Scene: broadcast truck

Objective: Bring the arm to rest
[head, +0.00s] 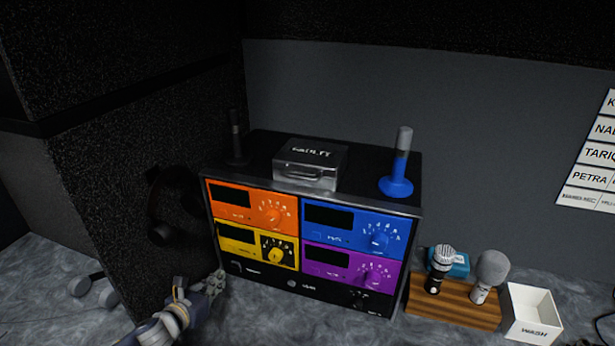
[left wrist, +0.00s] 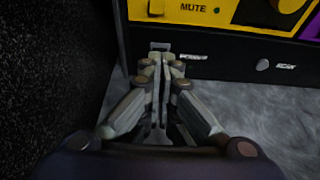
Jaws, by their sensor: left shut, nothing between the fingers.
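My left gripper (head: 216,282) shows in the head view at the lower left, low in front of the left part of the rack unit's black base strip. In the left wrist view my left gripper (left wrist: 160,65) is shut, fingers together, with nothing between them. Its tips point at the rack unit's front below the yellow panel (left wrist: 200,10); I cannot tell whether they touch it. The rack unit (head: 300,292) has orange, blue, yellow and purple panels, each with a dial. My right gripper is not in view.
A silver box (head: 308,165), a blue antenna (head: 397,180) and a dark antenna (head: 236,140) stand on the rack. Right of it are a wooden stand (head: 455,308) with two microphones, and a white bin (head: 535,325). Headphones (head: 95,290) lie left. A dark wall block (head: 100,200) rises beside my left arm.

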